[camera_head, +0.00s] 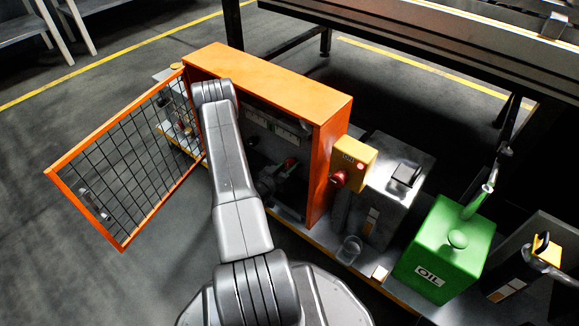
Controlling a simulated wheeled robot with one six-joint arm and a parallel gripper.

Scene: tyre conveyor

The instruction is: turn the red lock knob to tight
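The orange cabinet (331,150) stands with its mesh door (125,165) swung open to the left. Inside it, a small red part (291,162) shows, which looks like the red lock knob. Its marking and turn angle are too small and dark to read. My arm reaches up in front of the cabinet and bends at its top left. A dark grey shape (268,182) inside the cabinet, beside the red part, seems to be my gripper. Its fingers cannot be made out, nor whether it touches the red part.
A yellow box (354,157) with a red button (338,178) is on the cabinet's right side. A grey box (383,190), a green oil can (447,250) and a dark container (520,262) stand further right. The conveyor (440,45) runs behind.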

